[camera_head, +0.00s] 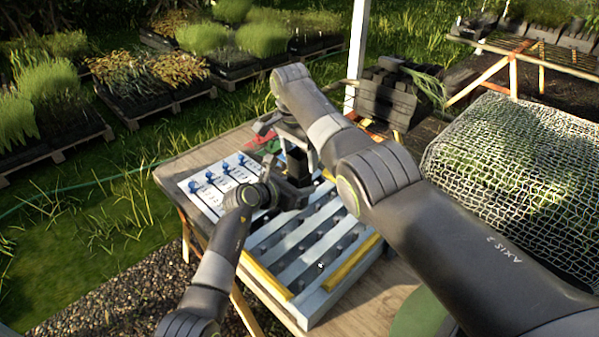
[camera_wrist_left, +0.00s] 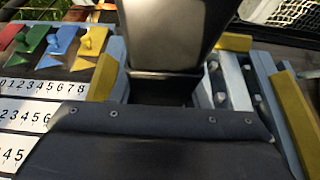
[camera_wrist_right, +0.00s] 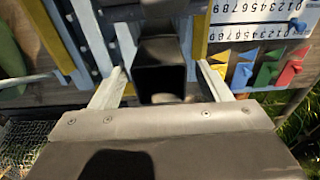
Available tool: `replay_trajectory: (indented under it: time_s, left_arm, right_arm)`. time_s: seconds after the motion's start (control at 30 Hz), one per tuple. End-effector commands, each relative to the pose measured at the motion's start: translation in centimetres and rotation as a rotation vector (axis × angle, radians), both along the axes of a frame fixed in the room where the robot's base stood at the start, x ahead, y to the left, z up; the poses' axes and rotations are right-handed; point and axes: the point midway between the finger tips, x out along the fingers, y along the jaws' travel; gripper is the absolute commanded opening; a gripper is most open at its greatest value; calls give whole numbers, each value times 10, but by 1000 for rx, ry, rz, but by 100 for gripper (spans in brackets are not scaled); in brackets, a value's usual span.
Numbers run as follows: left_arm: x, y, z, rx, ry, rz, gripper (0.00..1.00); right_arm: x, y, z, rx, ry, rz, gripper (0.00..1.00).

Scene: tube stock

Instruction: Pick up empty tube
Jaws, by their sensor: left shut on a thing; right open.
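A black square tube (camera_head: 297,162) stands between my two grippers over the far part of the grey slatted rack (camera_head: 318,293). My left gripper (camera_head: 291,190) is shut on the tube, which rises between its fingers in the left wrist view (camera_wrist_left: 165,88). My right gripper (camera_head: 290,142) is open above and behind it. In the right wrist view the tube (camera_wrist_right: 160,82) lies between the two pale fingers with gaps on both sides. Its end looks dark and hollow; I cannot see deep inside.
White number scales with blue knobs (camera_head: 215,180) lie along the rack's left side. Yellow bars (camera_head: 352,263) edge the rack. Coloured flags, one of them red (camera_wrist_left: 11,36), stand close by. A wooden table (camera_head: 385,303) is under the rack; netting (camera_head: 510,160) lies right.

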Motion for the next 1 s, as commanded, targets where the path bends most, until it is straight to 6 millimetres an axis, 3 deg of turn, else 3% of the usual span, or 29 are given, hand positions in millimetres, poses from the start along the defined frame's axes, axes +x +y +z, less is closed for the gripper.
replay_trajectory:
  time_s: [0.1,0.33,0.7,1.0]
  left_arm:
    - [0,0,0,0,0,0,21]
    - [0,0,0,1,1,0,21]
    - [0,0,0,1,1,0,21]
    - [0,0,0,1,1,0,21]
  right_arm:
    - [0,-1,-10,-1,1,0,70]
    - [1,-1,-11,0,0,0,70]
    - [0,-1,-11,0,0,1,23]
    - [1,-1,-9,1,-1,0,23]
